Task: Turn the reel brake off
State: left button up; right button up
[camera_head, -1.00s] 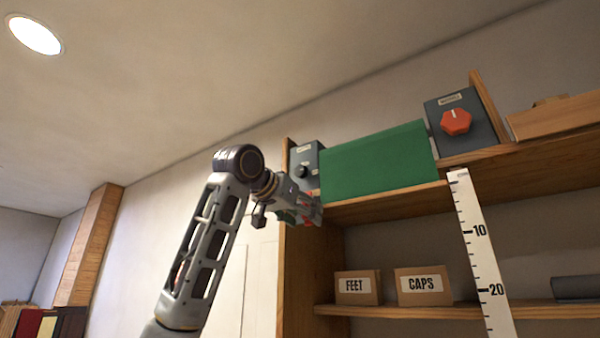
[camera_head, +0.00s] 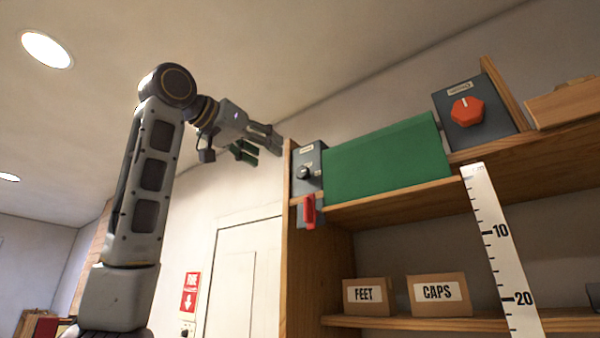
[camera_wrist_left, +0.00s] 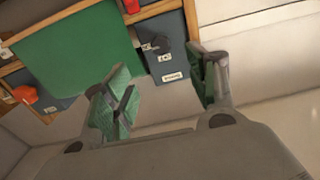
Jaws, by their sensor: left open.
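My left gripper (camera_head: 262,147) is open and empty, up and left of the shelf's left end, apart from everything. Its green-padded fingers also show in the left wrist view (camera_wrist_left: 164,62). A red lever (camera_head: 309,210) hangs down on a grey mount at the shelf's front left edge; a bit of it shows in the wrist view (camera_wrist_left: 131,5). Above it stands a grey box with a black knob (camera_head: 303,173). Farther right is a grey box with an orange-red knob (camera_head: 467,111). The box labels are too small to read, so I cannot tell which control is the reel brake.
A green panel (camera_head: 385,165) stands between the two boxes on the wooden shelf (camera_head: 400,205). A white ruler (camera_head: 497,240) stands in front. The space left of the shelf is free, with a white door (camera_head: 240,280) behind.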

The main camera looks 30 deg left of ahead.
aim_at(301, 173)
pick_arm(q)
jog(key=shift+w, duration=0.1)
jog(key=w+p, duration=0.1)
jog(key=w, duration=0.3)
jog(key=w+p, duration=0.1)
jog(key=w, duration=0.4)
jog(key=w+d+p, duration=0.1)
jog(key=w+p, duration=0.1)
jog(key=w, duration=0.2)
jog(key=shift+w, duration=0.3)
jog(key=shift+c, duration=0.5)
jog(key=c, duration=0.9)
